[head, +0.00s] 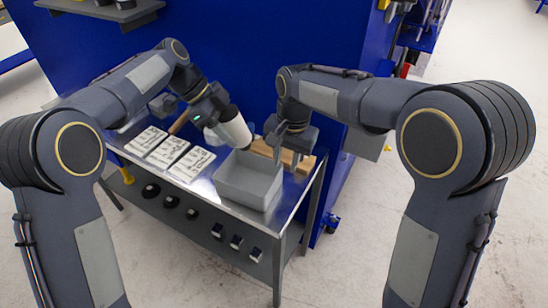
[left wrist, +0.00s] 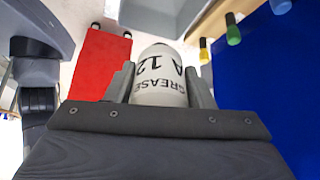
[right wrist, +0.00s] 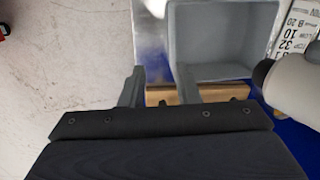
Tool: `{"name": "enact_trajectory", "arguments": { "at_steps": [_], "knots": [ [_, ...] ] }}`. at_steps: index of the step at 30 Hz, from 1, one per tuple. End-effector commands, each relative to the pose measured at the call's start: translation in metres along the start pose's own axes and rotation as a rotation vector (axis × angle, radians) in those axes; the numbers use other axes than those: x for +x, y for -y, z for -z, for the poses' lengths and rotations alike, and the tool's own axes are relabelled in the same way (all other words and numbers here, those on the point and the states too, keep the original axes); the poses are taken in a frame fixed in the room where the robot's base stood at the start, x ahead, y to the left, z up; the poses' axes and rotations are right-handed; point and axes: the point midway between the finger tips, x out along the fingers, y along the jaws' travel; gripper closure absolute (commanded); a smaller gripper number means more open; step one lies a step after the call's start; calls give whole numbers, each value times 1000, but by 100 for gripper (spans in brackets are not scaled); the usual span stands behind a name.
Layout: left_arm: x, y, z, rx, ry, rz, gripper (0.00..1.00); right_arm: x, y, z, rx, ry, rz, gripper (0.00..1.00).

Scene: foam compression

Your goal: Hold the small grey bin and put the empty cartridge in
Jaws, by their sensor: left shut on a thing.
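The small grey bin (head: 250,182) stands on the metal bench, open side up. My left gripper (head: 222,120) is shut on a white cartridge and holds it tilted above the bin's back left side. In the left wrist view the cartridge (left wrist: 160,78) sits between the two fingers and reads "GREASE A 12". Whether it is empty cannot be seen. My right gripper (right wrist: 160,85) is open by the bin's back right corner. In the right wrist view the bin (right wrist: 215,45) lies beyond the fingers, one finger overlapping its wall. Contact cannot be told.
White labelled cards (head: 168,152) lie on the bench left of the bin. A wooden block (head: 303,163) lies behind the bin, near my right gripper. A blue panel (head: 240,50) closes off the back. Several dark items sit on the lower shelf (head: 205,228).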

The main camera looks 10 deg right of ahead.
Motion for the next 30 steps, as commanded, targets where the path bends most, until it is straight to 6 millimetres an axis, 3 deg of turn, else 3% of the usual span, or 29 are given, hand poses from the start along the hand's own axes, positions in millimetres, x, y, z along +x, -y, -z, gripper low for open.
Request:
{"name": "enact_trajectory", "arguments": {
  "at_steps": [3,7,11,24,30],
  "knots": [
    [-1,0,1,1,-1,1,82,10,21,1,14,-27,-50,71],
    [-1,0,1,1,-1,1,82,17,30,1,23,-40,-73,71],
    [0,0,1,1,-1,1,82,28,30,2,26,-41,-79,71],
    [-1,0,1,1,-1,1,82,107,23,5,25,-40,-79,71],
    [-1,0,1,1,-1,1,82,129,22,6,25,-41,-76,71]
  ]
}}
